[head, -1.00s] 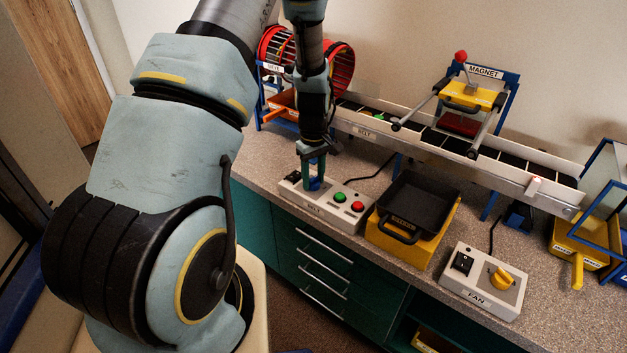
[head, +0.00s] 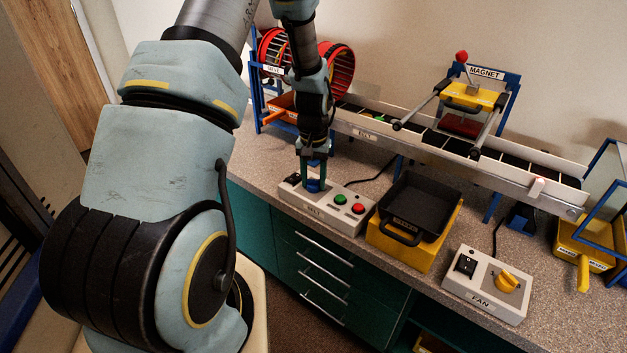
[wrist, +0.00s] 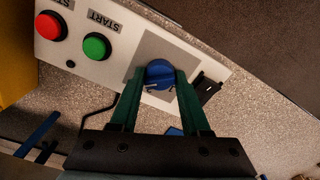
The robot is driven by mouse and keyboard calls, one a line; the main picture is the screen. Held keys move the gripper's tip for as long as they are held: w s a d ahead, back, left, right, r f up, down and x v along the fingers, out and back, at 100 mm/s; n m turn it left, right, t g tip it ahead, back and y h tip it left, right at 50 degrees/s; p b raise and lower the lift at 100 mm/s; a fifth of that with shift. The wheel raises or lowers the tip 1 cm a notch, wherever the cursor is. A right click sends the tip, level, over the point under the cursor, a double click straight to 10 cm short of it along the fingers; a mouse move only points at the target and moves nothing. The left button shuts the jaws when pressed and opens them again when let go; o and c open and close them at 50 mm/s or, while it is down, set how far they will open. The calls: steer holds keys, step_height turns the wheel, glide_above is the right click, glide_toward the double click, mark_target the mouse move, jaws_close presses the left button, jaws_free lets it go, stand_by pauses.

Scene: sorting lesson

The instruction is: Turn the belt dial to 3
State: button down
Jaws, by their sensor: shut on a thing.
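The belt control box (head: 326,204) is a pale box on the counter, with a green START button (head: 340,198) and a red button (head: 358,208). They also show in the wrist view, the green button (wrist: 96,46) nearer the dial than the red one (wrist: 50,26). The blue belt dial (wrist: 160,73) sits on a grey plate at the end of the box. My gripper (head: 314,183) points down over it, its green fingers shut on the dial from both sides.
A black tray on a yellow stand (head: 400,243) is right of the belt box. The fan box (head: 486,284) with a yellow dial lies further right. The conveyor (head: 365,128) with the magnet frame (head: 485,72) runs behind. A red drum (head: 337,70) stands behind my gripper.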

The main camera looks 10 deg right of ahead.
mark_target(313, 180)
steer(key=shift+m, duration=0.9)
steer(key=shift+c, duration=1.9)
jaws_free()
step_height(313, 180, up, 11)
steer(key=b, duration=0.1)
steer(key=shift+b, duration=0.4)
steer(key=shift+f, duration=0.1)
steer(key=s+a+r+n, duration=0.2)
steer(key=s+a, duration=0.5)
steer(key=a, duration=0.1)
steer(key=s+a+r+n+t, duration=0.1)
steer(key=s+a+r+n, duration=0.2)
steer(key=s+a, duration=0.4)
steer(key=shift+a+r+t, duration=0.2)
steer(key=shift+a+t, duration=0.1)
steer(key=shift+a, duration=0.7)
